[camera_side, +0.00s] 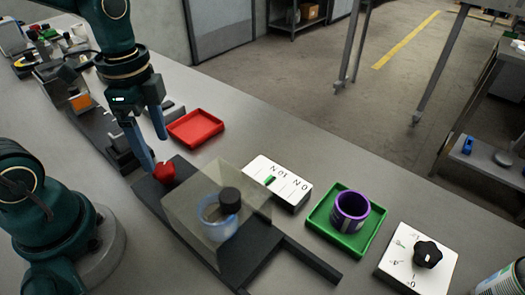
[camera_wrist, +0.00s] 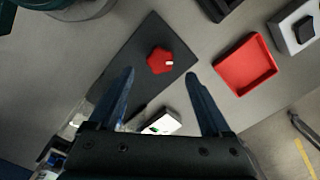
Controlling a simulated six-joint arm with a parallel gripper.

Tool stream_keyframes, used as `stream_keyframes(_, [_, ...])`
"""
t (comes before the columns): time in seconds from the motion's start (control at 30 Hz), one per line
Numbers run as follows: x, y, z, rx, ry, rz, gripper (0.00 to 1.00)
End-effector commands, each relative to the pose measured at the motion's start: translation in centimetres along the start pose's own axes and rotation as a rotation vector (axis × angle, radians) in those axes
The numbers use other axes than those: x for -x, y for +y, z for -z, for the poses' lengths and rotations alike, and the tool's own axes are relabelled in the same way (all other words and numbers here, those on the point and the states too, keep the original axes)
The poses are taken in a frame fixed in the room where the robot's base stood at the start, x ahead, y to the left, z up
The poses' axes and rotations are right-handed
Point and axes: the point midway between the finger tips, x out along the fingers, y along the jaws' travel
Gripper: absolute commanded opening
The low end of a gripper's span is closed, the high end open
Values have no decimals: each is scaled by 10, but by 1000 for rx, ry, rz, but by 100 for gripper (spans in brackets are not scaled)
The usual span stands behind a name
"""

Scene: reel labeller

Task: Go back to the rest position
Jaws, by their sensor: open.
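My gripper (camera_side: 152,148) hangs over the left end of a dark machine base, with its two blue-grey fingers apart. In the wrist view my gripper (camera_wrist: 160,90) is open with nothing between the fingers. A red lobed knob (camera_side: 164,172) sits on the dark base close by the fingertips in the side view. The knob also shows in the wrist view (camera_wrist: 161,61), beyond the fingertips, with a small white mark on it. Whether a finger touches the knob cannot be told.
A clear cover (camera_side: 180,205) encloses a dark-capped container (camera_side: 222,222). A red tray (camera_side: 196,128) lies behind the base. To the right are a white switch panel (camera_side: 278,182), a green tray (camera_side: 373,256) holding a purple reel (camera_side: 351,208), and a white box with a black dial (camera_side: 428,254).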

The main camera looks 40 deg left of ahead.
Motion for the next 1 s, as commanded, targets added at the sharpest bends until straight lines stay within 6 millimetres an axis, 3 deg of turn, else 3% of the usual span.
stream_keyframes(0.23, [30, 10, 9, 2, 96, 150, 83])
stream_keyframes(0.5, [58, 38, 12, 463, 356, 278, 83])
stream_keyframes(0.73, [56, 44, 9, 804, 444, 229, 83])
stream_keyframes(1.0, [56, 43, 10, 874, 456, 215, 83])
